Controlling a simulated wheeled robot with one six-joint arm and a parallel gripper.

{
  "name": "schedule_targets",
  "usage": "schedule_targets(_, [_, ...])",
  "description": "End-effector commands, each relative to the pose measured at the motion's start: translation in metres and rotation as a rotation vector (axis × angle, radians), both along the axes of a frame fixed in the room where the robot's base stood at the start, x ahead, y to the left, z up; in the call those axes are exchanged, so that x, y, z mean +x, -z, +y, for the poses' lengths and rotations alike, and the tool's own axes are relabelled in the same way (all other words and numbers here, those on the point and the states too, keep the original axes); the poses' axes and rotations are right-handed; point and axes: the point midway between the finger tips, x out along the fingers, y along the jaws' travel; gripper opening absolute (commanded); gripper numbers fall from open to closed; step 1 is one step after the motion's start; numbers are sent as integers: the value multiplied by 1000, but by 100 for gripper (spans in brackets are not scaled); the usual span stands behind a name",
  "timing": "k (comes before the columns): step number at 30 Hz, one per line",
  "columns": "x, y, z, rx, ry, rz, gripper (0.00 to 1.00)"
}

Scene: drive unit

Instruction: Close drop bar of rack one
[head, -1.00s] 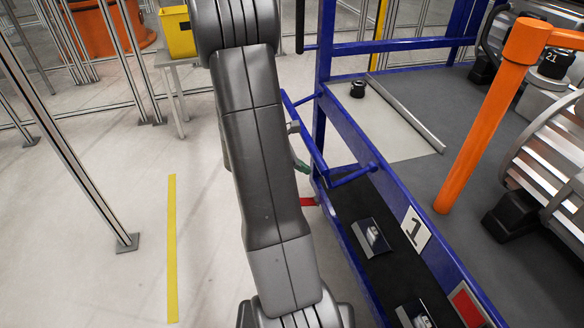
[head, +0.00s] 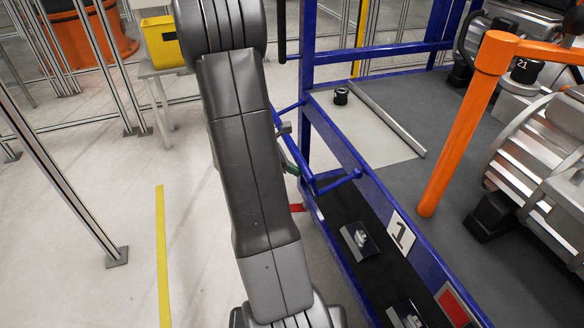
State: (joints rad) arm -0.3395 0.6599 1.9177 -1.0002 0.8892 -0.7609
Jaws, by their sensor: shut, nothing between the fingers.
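Rack one is a blue frame with a white number 1 plate (head: 401,236) on its long rail. A thin blue U-shaped bar (head: 296,153), which looks like the drop bar, stands out to the left of the rack. One end meets the rack near the upright post (head: 308,75), the other near the rail. A small grey piece (head: 283,129) and a green piece (head: 291,168) show beside the bar, partly behind my arm. My grey arm crosses the middle of the view.
An orange post (head: 460,130) and a silver drive unit (head: 535,150) stand on the right. A yellow bin (head: 163,42) sits on a stand at the back left. Metal fence posts line the left. The pale floor with a yellow stripe (head: 163,255) is open.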

Motion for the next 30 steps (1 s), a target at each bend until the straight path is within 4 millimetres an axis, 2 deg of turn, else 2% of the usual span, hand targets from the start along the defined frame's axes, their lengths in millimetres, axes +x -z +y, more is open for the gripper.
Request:
schedule_targets(14, [2, -20, -3, 67, 2, 19, 0])
schedule_targets(23, [5, -51, -12, 208, 4, 61, 0])
schedule_targets(30, [9, -76, -25, 212, 2, 66, 0])
